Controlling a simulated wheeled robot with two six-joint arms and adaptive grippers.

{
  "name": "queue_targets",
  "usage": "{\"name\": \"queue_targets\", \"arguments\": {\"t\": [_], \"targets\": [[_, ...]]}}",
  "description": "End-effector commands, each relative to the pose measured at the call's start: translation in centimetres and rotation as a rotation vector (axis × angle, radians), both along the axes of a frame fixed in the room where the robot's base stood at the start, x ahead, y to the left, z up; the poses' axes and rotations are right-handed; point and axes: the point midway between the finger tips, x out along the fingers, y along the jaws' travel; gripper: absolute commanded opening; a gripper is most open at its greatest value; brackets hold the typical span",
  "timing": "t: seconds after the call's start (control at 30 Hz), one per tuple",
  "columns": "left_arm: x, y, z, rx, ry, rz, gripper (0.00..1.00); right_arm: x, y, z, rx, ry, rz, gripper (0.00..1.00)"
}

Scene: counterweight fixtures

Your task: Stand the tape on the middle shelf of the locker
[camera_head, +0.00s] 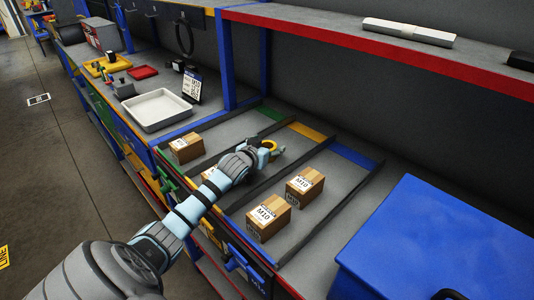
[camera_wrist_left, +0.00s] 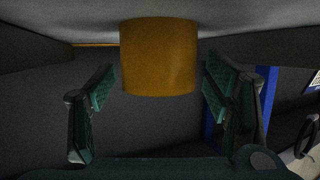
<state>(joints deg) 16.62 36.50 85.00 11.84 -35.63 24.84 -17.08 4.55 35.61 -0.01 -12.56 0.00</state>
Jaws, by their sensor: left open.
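The tape, a yellow roll (camera_head: 272,145), is on the grey counter in a lane between two dark dividers, partly hidden by my left gripper (camera_head: 262,157). In the left wrist view the tape (camera_wrist_left: 158,57) shows as an orange-yellow curved band. It sits ahead of and between the two green-padded fingers of my left gripper (camera_wrist_left: 160,105), with gaps on both sides. The left gripper is open and empty. I cannot make out a locker with a middle shelf for certain. My right gripper is not in view.
Brown boxes (camera_head: 268,216) stand in the lanes on both sides of the left gripper. A blue case (camera_head: 440,240) is at the right. A white tray (camera_head: 158,109) is at the left. A red-edged shelf (camera_head: 400,54) and a blue post (camera_head: 226,60) stand behind.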

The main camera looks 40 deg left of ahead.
Motion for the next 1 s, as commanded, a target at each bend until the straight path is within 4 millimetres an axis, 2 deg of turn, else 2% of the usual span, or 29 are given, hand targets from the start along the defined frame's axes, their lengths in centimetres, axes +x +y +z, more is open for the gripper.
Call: {"name": "queue_targets", "arguments": {"t": [0.07, 0.4, 0.47, 0.67, 0.77, 0.87, 1.0], "targets": [[0.0, 0.0, 0.1, 0.000, 0.000, 0.000, 0.71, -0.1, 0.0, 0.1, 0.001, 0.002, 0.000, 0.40], [0.0, 0.0, 0.1, 0.000, 0.000, 0.000, 0.18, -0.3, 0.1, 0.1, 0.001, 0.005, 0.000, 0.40], [0.0, 0.0, 0.1, 0.000, 0.000, 0.000, 0.11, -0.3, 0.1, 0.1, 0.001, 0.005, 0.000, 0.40], [0.0, 0.0, 0.2, 0.000, 0.000, 0.000, 0.11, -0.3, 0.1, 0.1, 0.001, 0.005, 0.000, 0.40], [0.0, 0.0, 0.9, 0.001, -0.002, 0.000, 0.11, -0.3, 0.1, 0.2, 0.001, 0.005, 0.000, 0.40], [0.0, 0.0, 2.3, 0.002, -0.003, 0.000, 0.11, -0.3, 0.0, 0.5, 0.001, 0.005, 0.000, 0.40], [0.0, 0.0, 5.9, 0.003, -0.005, 0.000, 0.11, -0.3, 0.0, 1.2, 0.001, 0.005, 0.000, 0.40]]}}
